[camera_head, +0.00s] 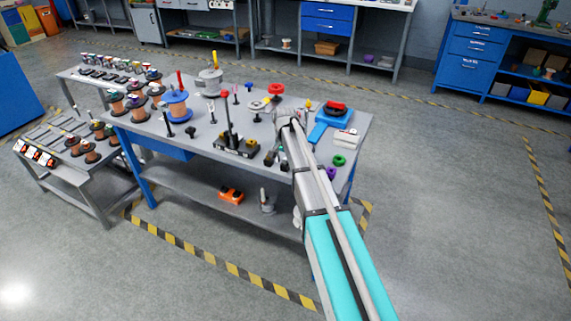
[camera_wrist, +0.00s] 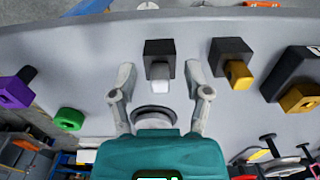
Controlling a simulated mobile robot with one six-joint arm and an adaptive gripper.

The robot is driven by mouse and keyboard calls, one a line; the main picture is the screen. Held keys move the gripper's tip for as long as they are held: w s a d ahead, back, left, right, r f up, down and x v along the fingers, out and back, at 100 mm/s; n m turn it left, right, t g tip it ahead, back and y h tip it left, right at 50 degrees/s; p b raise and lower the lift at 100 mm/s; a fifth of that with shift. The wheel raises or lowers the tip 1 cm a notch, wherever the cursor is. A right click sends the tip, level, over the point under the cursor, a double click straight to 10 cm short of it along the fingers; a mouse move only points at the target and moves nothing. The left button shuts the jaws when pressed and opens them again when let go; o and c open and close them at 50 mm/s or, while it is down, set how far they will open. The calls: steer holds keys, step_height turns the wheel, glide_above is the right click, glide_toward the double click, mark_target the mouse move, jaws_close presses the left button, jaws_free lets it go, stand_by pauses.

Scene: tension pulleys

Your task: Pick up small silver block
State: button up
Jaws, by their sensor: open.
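A small silver block (camera_wrist: 160,75) shows in the wrist view, against the near side of a black cube (camera_wrist: 160,50) on the grey tabletop. My gripper (camera_wrist: 159,82) is open in the wrist view, with one finger to the left and one to the right of the silver block. Neither finger appears to touch it, and I cannot tell the height gap. In the head view my gripper (camera_head: 287,119) is over the right part of the grey table (camera_head: 205,135). I cannot make out the silver block there.
In the wrist view, black cubes with yellow blocks (camera_wrist: 238,75) stand to the right. A purple block (camera_wrist: 15,92) and a green ring (camera_wrist: 69,119) are to the left. In the head view, a blue device with a red top (camera_head: 330,115) stands right of my gripper.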

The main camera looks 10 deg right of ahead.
stand_by(0.4)
jaws_close()
